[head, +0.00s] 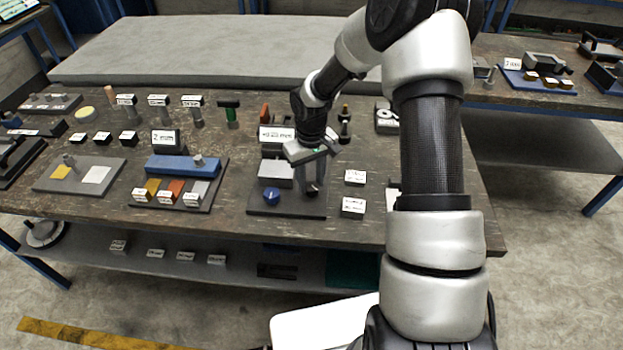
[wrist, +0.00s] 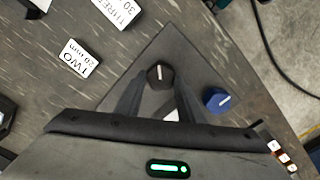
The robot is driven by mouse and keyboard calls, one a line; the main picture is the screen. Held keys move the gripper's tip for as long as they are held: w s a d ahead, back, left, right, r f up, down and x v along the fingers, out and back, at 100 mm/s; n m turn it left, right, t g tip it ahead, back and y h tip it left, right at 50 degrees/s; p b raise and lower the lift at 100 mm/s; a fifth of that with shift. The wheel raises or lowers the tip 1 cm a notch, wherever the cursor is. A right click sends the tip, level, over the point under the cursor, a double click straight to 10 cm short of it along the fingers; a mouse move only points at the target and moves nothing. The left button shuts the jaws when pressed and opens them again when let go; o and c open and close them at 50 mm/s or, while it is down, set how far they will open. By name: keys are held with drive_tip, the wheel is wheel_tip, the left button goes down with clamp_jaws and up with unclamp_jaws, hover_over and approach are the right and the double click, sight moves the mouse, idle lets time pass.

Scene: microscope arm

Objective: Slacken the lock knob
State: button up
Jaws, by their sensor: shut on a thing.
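My gripper (head: 311,180) points down over a dark base plate (head: 262,209) near the front of the bench. In the wrist view its two fingers (wrist: 159,82) are shut on a black knob (wrist: 159,73) with a white line on its top. The knob stands on the plate, and the fingers hide its sides. I take it to be the lock knob; no label on it can be read. A blue knob (head: 271,195) sits on the same plate, apart from the fingers; it also shows in the wrist view (wrist: 217,99).
White labelled blocks (head: 353,207) (head: 355,177) stand close to the right of the plate; one reads TWO in the wrist view (wrist: 80,59). A grey block (head: 274,173) stands behind the blue knob. A blue bar fixture (head: 182,166) stands to the left. The bench's front edge is close.

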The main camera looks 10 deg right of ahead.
sight(311, 185)
drive_tip(key=n+p, duration=0.1)
drive_tip(key=n, duration=0.4)
drive_tip(key=shift+s+n, duration=0.1)
drive_tip(key=shift+n, duration=0.3)
idle(0.4)
drive_tip(key=o, duration=1.1)
drive_tip(key=shift+c, duration=0.2)
drive_tip(key=shift+a, duration=0.1)
wheel_tip(311, 185, up, 17)
drive_tip(key=shift+r+p, duration=0.2)
drive_tip(key=shift+p, duration=0.25)
